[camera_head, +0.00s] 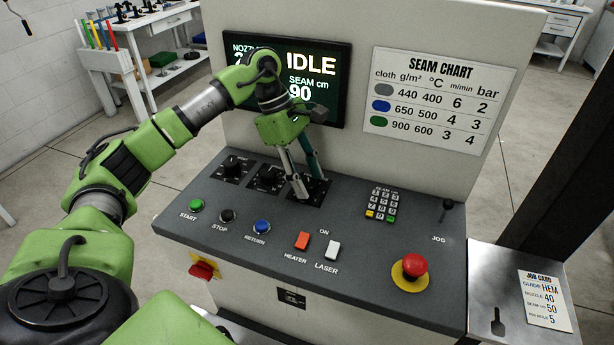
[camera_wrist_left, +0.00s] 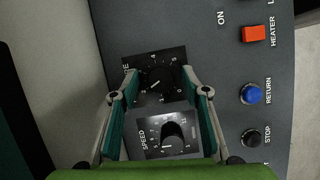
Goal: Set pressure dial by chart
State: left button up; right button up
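The pressure dial (camera_wrist_left: 158,80) is a black knob on a black square plate, its label partly hidden. My left gripper (camera_wrist_left: 160,82) is open, with one finger on each side of this knob; I cannot tell whether they touch it. In the head view the left gripper (camera_head: 308,188) points down at the rightmost dial plate (camera_head: 322,196), and its fingers mostly hide that knob. The seam chart (camera_head: 440,98) lists bar 2 for grey, 3 for blue and 4 for green cloth. My right gripper is not in view.
The speed dial (camera_wrist_left: 172,134) sits beside the pressure dial. Start (camera_head: 196,204), stop and return buttons, heater and laser switches, a keypad (camera_head: 382,204) and red emergency button (camera_head: 414,264) share the panel. The screen (camera_head: 315,85) reads IDLE. A job card (camera_head: 545,300) lies at right.

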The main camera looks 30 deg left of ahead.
pick_arm(q)
jog(key=v, duration=1.2)
dwell(0.3)
